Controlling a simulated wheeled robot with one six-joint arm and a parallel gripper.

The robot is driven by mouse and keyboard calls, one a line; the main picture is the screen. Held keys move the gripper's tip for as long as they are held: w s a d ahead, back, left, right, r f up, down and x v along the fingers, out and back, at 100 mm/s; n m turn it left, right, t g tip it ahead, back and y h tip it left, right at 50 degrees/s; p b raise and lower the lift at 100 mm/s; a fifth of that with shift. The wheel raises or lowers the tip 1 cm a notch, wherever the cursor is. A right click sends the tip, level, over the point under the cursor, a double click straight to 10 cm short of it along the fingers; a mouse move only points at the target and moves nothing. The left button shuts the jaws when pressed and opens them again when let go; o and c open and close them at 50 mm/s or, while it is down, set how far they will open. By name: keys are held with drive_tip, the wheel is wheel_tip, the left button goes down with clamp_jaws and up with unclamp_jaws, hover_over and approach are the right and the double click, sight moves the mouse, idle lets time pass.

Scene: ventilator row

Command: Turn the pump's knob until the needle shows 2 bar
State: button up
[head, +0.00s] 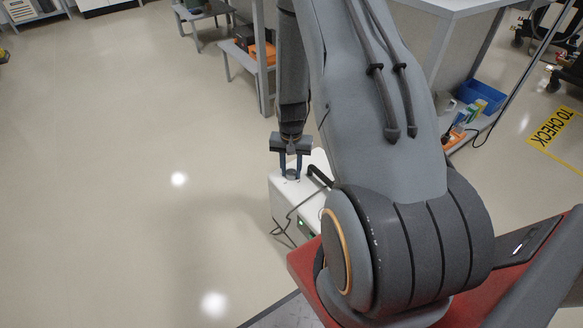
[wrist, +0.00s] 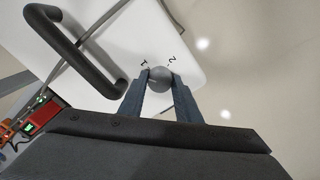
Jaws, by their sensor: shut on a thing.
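The pump is a white box (head: 283,207) standing beside my base, and its white top (wrist: 140,42) fills the upper middle of the wrist view. A round grey knob (wrist: 160,75) sits near one edge of that top. The marks "1" (wrist: 144,62) and "2" (wrist: 172,58) are printed beside it. My gripper (wrist: 160,84) is shut on the knob, one finger on each side. In the head view my gripper (head: 291,173) points down onto the pump's top. No needle can be made out in either view.
A black handle (wrist: 75,50) arches over the pump's top beside the knob. A dark cable (head: 291,215) hangs down the pump's side. A red box with a green light (wrist: 38,120) lies near the pump. Open floor (head: 130,180) is on the left.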

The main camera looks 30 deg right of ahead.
sight(291, 172)
idle(0.4)
drive_tip(key=o, duration=1.1)
drive_tip(key=shift+c, duration=0.2)
wheel_tip(291, 172, up, 8)
drive_tip(key=shift+f+p, duration=0.1)
drive_tip(key=shift+p, duration=0.9)
